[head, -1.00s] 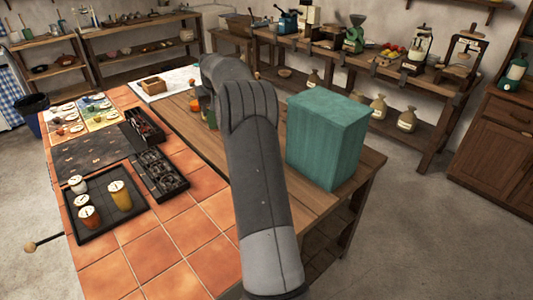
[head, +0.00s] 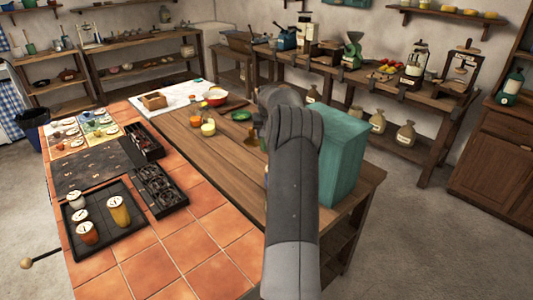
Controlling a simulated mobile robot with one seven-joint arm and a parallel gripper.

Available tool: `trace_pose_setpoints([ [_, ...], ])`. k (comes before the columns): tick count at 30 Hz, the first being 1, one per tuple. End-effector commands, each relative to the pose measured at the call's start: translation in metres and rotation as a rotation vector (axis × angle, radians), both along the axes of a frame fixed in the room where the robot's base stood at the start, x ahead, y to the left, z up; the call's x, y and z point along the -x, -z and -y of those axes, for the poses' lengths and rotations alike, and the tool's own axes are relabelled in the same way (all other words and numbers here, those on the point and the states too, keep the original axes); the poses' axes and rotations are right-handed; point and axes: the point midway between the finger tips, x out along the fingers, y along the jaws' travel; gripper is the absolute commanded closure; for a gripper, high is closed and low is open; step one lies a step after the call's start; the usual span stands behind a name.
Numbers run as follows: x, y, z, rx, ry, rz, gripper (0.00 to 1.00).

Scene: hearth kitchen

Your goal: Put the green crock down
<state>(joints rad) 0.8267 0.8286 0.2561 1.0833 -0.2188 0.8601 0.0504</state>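I cannot make out a green crock for certain. A small, low green dish (head: 241,115) is on the wooden part of the worktop, left of my arm. Orange (head: 195,120) and yellow (head: 208,128) small vessels stand to its left. My arm reaches away over the worktop, and its far end bends behind the forearm. My gripper is hidden there, so whether it holds anything does not show.
A large teal box (head: 345,155) stands at the worktop's right edge, close to my arm. Bare wood (head: 215,165) lies left of my arm.

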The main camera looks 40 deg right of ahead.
Motion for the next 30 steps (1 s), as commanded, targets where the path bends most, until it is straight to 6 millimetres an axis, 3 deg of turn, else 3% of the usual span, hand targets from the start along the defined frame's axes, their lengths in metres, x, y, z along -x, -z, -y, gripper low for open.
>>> trace_pose_setpoints([
  [4, 0.0, 0.029, 0.0, -0.001, 0.001, 0.001, 0.86],
  [11, -0.001, 0.044, 0.0, 0.002, 0.0, 0.002, 0.86],
  [19, -0.001, 0.082, 0.0, 0.0, 0.0, 0.001, 0.86],
  [30, -0.001, 0.088, 0.0, 0.001, 0.0, 0.002, 0.86],
])
